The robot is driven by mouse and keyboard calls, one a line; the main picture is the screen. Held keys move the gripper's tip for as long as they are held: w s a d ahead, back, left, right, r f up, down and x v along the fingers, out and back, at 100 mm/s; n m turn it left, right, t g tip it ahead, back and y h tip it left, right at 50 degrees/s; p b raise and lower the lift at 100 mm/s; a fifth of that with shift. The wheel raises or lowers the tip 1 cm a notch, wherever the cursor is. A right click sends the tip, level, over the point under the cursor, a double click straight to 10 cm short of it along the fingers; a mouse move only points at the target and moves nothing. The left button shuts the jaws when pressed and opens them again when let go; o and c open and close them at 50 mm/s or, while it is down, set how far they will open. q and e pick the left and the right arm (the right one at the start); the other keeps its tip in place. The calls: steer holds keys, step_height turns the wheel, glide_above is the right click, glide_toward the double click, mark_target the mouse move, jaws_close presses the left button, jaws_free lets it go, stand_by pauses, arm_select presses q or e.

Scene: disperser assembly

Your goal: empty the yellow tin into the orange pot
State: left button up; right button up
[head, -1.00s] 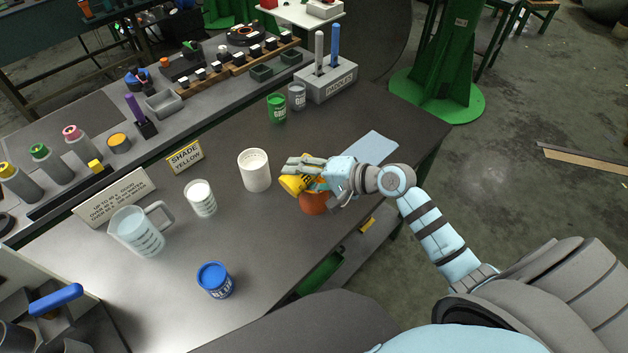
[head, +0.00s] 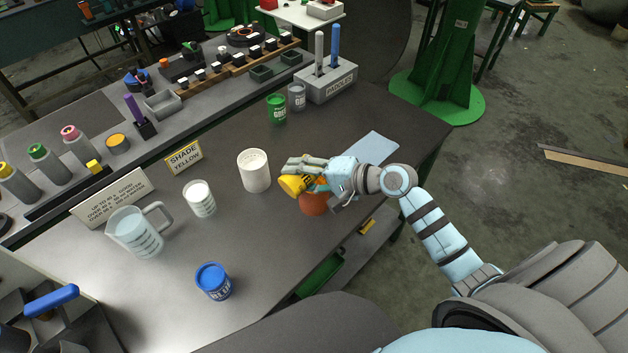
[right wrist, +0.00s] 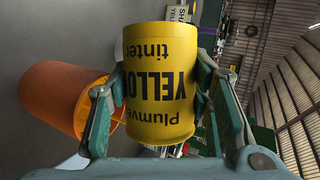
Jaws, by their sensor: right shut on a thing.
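The yellow tin (head: 292,185) is held tilted in my right gripper (head: 308,176), just above the orange pot (head: 314,204). In the right wrist view the tin (right wrist: 160,85) sits between both fingers (right wrist: 160,110), its label upside down. The orange pot (right wrist: 58,95) is to its left there, with yellow showing at its mouth beside the tin. The tin's open end and most of the pot's inside are hidden. My left gripper is not in view.
A white pot (head: 255,170) stands close left of the tin. A blue tin (head: 213,281), a white beaker (head: 200,198) and a clear jug (head: 137,231) stand further left. A blue sheet (head: 370,148) lies behind my right gripper. The table's front edge is close to the orange pot.

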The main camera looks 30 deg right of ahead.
steer(key=shift+w+d+r+m+y, duration=0.1)
steer(key=shift+d+r+m+y, duration=0.3)
steer(key=shift+m+y, duration=0.35)
stand_by(2.4)
